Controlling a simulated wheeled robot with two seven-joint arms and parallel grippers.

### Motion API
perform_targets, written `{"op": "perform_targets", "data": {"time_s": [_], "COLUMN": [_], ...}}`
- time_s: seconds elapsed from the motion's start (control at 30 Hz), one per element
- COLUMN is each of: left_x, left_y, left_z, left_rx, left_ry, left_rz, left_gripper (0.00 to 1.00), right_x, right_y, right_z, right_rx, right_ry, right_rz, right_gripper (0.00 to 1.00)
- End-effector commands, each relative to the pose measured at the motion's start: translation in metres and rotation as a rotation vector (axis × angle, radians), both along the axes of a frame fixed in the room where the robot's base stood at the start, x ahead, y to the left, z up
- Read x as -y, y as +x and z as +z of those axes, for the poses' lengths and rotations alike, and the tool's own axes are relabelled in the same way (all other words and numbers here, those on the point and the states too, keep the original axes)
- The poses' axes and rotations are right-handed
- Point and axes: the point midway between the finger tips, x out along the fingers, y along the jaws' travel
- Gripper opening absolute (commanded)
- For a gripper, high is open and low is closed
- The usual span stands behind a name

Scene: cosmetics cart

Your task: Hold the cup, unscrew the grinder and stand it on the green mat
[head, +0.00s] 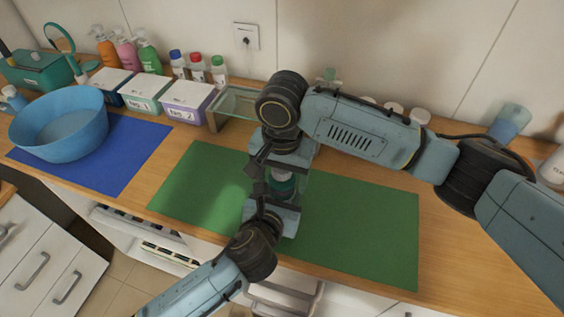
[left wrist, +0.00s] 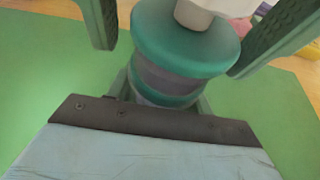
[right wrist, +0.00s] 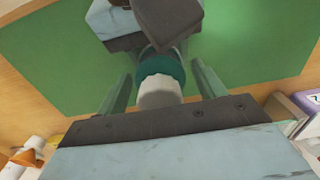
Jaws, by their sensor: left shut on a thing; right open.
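A jar-like piece with teal bands, a grey middle and a white top stands over the green mat (head: 365,230); its teal side (head: 282,187) shows between my grippers. In the left wrist view its teal collar (left wrist: 187,45) and grey body (left wrist: 175,83) are close. My left gripper (head: 278,197) is shut on this lower part, the cup. The white top (right wrist: 160,92), seemingly part of the grinder, lies between the spread fingers of my right gripper (right wrist: 165,85). That gripper is open, with gaps on both sides. The thread is hidden.
A blue bowl (head: 62,133) stands on a blue mat (head: 120,165) at left. Lidded boxes (head: 188,100), bottles and a glass-sided tray (head: 235,103) line the back. A blue cup (head: 510,122) stands at back right. The mat's right half is clear.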

Motion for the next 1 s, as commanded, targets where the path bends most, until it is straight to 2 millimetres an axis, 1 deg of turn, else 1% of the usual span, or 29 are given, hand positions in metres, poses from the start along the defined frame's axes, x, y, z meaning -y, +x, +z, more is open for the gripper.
{"op": "perform_targets", "data": {"time_s": [0.1,0.2,0.43,0.47,0.7,0.8,0.9,1.0], "left_x": [-0.001,-0.001,-0.001,-0.001,-0.001,-0.001,-0.001,-0.001], "left_y": [0.0,0.0,0.0,0.0,0.0,0.0,0.0,0.0], "left_z": [-0.001,-0.001,-0.001,-0.001,-0.001,-0.001,-0.001,-0.001], "left_rx": [-0.002,-0.002,-0.002,-0.002,-0.002,-0.002,-0.002,-0.002], "left_ry": [0.004,0.004,0.004,0.004,0.004,0.004,0.004,0.004], "left_rz": [0.002,0.002,0.002,0.002,0.002,0.002,0.002,0.002], "left_gripper": [0.0,0.0,0.0,0.0,0.0,0.0,0.0,0.0], "right_x": [0.0,0.0,0.0,0.0,0.0,0.0,0.0,0.0], "right_y": [0.0,0.0,0.0,0.0,0.0,0.0,0.0,0.0], "right_z": [-0.011,-0.015,-0.015,-0.015,-0.015,-0.015,-0.015,-0.015], "right_rx": [0.001,0.001,0.001,0.001,0.001,0.001,0.001,0.002], "right_ry": [0.0,-0.001,0.0,0.0,0.0,0.0,-0.001,-0.002], "right_rz": [0.0,0.0,0.0,0.0,0.001,0.001,0.023,0.12], "right_gripper": [0.69,0.69,0.69,0.68,0.36,0.25,0.25,0.25]}}
